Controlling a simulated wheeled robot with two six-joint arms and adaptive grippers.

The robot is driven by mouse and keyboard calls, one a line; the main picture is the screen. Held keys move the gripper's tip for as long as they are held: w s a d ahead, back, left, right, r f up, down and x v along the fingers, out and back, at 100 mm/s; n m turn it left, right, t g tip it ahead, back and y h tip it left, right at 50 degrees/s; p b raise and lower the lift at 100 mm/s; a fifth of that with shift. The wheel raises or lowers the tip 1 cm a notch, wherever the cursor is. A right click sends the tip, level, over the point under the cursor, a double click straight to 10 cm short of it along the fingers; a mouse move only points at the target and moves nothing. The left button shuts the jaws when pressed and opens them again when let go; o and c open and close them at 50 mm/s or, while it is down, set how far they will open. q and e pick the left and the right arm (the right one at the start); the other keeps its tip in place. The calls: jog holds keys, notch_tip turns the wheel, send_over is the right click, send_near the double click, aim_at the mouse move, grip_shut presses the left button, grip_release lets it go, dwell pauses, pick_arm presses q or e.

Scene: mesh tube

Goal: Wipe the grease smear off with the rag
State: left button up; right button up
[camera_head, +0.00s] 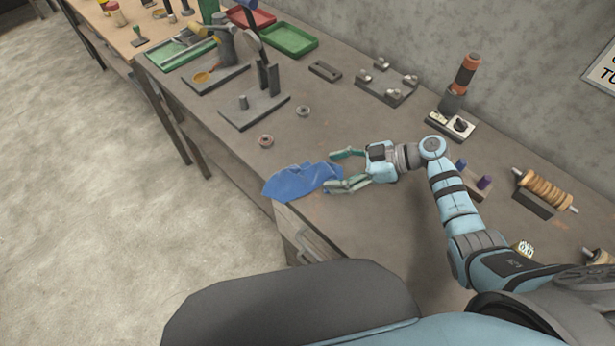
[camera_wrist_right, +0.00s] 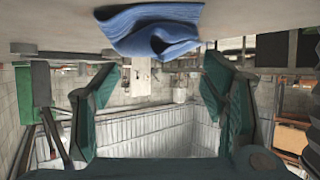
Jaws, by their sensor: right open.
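The blue rag (camera_head: 298,181) lies crumpled on the grey workbench at its front edge, in the head view. It also shows at the top of the right wrist view (camera_wrist_right: 155,27). My right gripper (camera_head: 335,170) is open, with its two fingers at the right end of the rag. In the right wrist view the gripper (camera_wrist_right: 158,95) has its fingers wide apart and nothing between them. A faint brownish mark (camera_head: 317,192) shows on the bench by the rag's right end; I cannot tell if it is the grease smear. My left gripper is not in view.
The grey workbench (camera_head: 345,105) runs along a concrete wall. A block with purple-topped pegs (camera_head: 474,187) and a spool rack (camera_head: 544,191) stand to the right.

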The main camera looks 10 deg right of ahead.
aim_at(319, 178)
jog(key=x, duration=0.2)
jog(key=b+x, duration=0.1)
jog(key=x, duration=0.1)
jog(key=shift+w+f, duration=0.35)
jog(key=shift+w, duration=0.05)
jog(key=shift+w+a+f, duration=0.1)
jog(key=shift+a+f, duration=0.05)
jog(key=shift+a, duration=0.15)
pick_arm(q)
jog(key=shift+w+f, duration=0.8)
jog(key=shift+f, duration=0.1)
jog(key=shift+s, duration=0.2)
pick_arm(e)
jog(key=shift+a, duration=0.1)
jog(key=shift+c, duration=0.3)
jog(key=shift+s, duration=0.25)
jog(key=c, duration=0.7)
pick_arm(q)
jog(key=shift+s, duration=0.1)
pick_arm(e)
grip_shut()
